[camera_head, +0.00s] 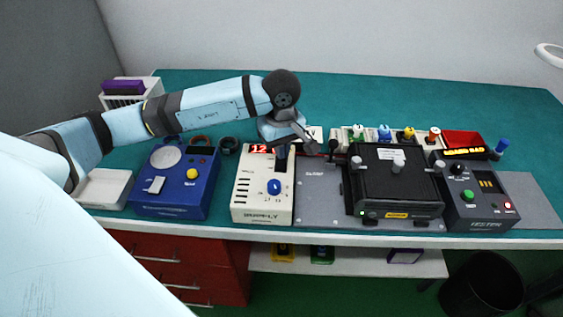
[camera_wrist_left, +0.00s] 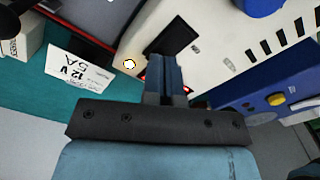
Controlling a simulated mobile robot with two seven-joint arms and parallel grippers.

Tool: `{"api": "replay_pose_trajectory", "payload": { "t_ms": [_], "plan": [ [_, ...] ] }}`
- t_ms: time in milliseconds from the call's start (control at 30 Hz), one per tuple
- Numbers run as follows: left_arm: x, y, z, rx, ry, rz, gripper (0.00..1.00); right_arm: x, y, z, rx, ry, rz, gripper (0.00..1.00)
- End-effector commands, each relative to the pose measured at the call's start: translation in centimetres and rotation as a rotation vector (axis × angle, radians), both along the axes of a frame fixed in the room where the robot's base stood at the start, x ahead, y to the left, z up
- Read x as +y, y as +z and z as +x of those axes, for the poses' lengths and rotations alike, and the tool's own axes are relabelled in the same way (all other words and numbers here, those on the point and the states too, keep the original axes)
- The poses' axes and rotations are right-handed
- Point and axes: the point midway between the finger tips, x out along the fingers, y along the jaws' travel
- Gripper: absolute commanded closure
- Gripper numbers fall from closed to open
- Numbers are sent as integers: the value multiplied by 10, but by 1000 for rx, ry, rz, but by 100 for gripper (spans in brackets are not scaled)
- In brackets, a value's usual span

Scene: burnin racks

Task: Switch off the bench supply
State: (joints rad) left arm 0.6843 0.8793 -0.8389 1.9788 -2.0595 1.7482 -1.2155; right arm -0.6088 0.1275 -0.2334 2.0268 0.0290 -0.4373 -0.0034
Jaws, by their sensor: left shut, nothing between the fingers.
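The bench supply (camera_head: 248,205) is a cream box with a red lit display (camera_head: 261,149), a blue knob (camera_head: 274,187) and a column of dark slots. My left gripper (camera_head: 282,151) is over its back right part, pointing down, shut and empty. In the left wrist view the blue fingers (camera_wrist_left: 166,78) are together beside a dark rectangular patch (camera_wrist_left: 172,38) on the supply's top, perhaps its switch. A small lamp (camera_wrist_left: 129,64) glows yellow-white there. Whether the fingertips touch the panel I cannot tell. The right gripper is out of view.
A blue box (camera_head: 176,205) with a yellow button stands left of the supply. A black box (camera_head: 394,190) on a grey mat and a dark tester (camera_head: 484,213) stand to the right. A "12 V 5A" card (camera_wrist_left: 80,72) lies behind the supply. The green bench behind is mostly clear.

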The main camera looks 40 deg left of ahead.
Motion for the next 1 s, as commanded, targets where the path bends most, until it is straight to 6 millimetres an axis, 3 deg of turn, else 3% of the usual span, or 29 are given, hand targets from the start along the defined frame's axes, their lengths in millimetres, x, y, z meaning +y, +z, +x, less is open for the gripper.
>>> {"api": "replay_pose_trajectory", "payload": {
  "t_ms": [633, 1000],
  "plan": [
    [0, -8, 0, 0, 0, 0, 100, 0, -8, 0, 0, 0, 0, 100],
    [0, 16, 0, -2, 0, 0, 100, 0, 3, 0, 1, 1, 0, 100]
  ]
}}
